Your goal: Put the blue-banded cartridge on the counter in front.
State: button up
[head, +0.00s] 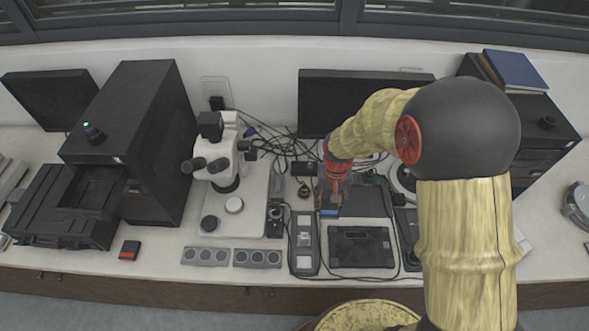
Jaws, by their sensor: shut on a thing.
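My arm reaches over the counter (215,275) from the right. My gripper (335,200) points down right of the microscope and is shut on the blue-banded cartridge (330,214). The cartridge is small and dark, and its blue band shows just below the fingers. The gripper hides its upper part. It is over the cluttered middle of the counter; I cannot tell whether it is touching anything beneath it.
A red-banded cartridge (130,250) lies at the front left, by a black machine (135,135). A white microscope (225,155), two grey three-well blocks (205,256), a black tablet-like device (361,247) and cables crowd the middle. The front strip between red cartridge and blocks is bare.

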jog(key=w+d+f, duration=0.2)
jog(key=w+f, duration=0.1)
jog(key=w+d+f, duration=0.2)
jog(key=w+f, duration=0.1)
jog(key=w, duration=0.1)
jog(key=w+d+f, duration=0.3)
jog(key=w, duration=0.1)
jog(key=shift+w+d+f, duration=0.25)
jog(key=shift+w+f, duration=0.2)
jog(key=shift+f, duration=1.55)
jog(key=shift+f+b, duration=0.15)
jog(key=shift+b, duration=0.2)
jog(key=o, duration=1.2)
